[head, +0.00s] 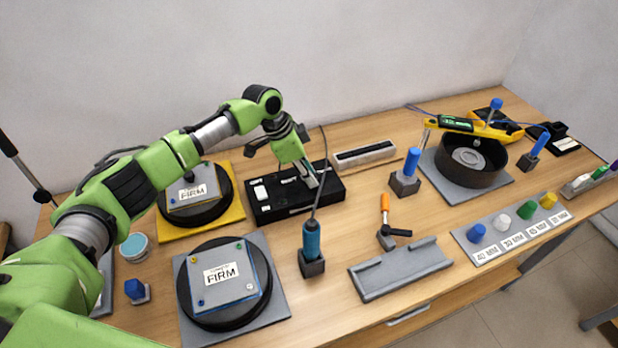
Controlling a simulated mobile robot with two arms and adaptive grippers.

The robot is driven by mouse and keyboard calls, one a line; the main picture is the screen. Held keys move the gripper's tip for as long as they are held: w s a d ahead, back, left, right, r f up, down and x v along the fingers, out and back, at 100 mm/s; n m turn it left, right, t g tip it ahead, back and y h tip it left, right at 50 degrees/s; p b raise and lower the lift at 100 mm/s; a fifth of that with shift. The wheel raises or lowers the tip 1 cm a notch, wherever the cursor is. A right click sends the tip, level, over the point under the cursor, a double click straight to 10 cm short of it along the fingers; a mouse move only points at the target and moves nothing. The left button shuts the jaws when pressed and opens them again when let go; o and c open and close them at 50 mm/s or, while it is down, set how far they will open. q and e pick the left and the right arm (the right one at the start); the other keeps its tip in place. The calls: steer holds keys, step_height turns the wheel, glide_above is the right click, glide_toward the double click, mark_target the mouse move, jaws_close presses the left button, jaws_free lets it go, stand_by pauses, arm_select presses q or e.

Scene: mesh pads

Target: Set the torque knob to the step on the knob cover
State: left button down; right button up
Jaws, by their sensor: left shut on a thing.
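A black control box (273,215) lies near the back of the table with small white parts on its top. My left gripper (311,181) reaches down onto the right part of this box. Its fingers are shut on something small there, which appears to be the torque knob. The fingers hide the knob and its setting. Two round black pads carry plates with white labels reading FIRM, one on a yellow mat (234,217) and one on a grey mat (276,317). I cannot tell which part is the knob cover. My right gripper is not in view.
A grey cradle (405,273), an orange-handled tool (385,208) and a black round bowl (491,178) are to the right. Bare wood lies around the driver's block.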

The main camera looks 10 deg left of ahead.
arm_select(q)
steer(key=m+g+b, duration=0.1)
steer(key=m+b, duration=0.1)
steer(key=m+g+b, duration=0.1)
steer(key=m+b, duration=0.2)
steer(key=shift+w+f+h, duration=0.15)
steer(key=shift+w+h, duration=0.05)
steer(key=shift+h, duration=0.1)
steer(key=shift+r+m+g+b, duration=0.2)
steer(key=shift+m+g+b, duration=0.4)
steer(key=shift+m+b, duration=0.95)
steer(key=c, duration=1.8)
jaws_free()
steer(key=v, duration=1.2)
steer(key=shift+d, duration=0.15)
steer(key=shift+r, duration=0.15)
